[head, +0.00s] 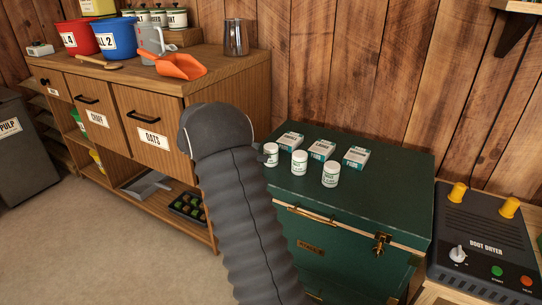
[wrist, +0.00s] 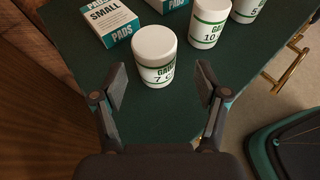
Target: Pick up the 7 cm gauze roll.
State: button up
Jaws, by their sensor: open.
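The 7 cm gauze roll is a white tub with a rounded lid and a green-striped label (wrist: 155,58). It stands upright on the dark green trunk top. In the head view it is the leftmost tub (head: 271,155) of three, its label too small to read. My gripper (wrist: 162,82) is open and empty; its two fingers are spread on the near side of the tub, which shows centred beyond and between them. I cannot tell whether they touch it. In the head view my dark arm hides most of the gripper.
The 10 cm tub (wrist: 208,25) and a third tub (wrist: 247,8) stand farther along the trunk (head: 350,212). A small pads box (wrist: 101,19) is close at left. More boxes (head: 322,148) stand behind the tubs. A wooden cabinet (head: 160,108) is left, a boot dryer (head: 485,240) right.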

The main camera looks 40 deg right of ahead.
aim_at(277, 152)
jog(key=shift+w+x, duration=0.15)
jog(key=shift+x, duration=1.75)
jog(key=shift+w+x, duration=0.15)
jog(key=shift+x, duration=1.7)
jog(key=shift+d+r, duration=0.15)
jog(key=shift+r, duration=0.05)
jog(key=c, duration=1.1)
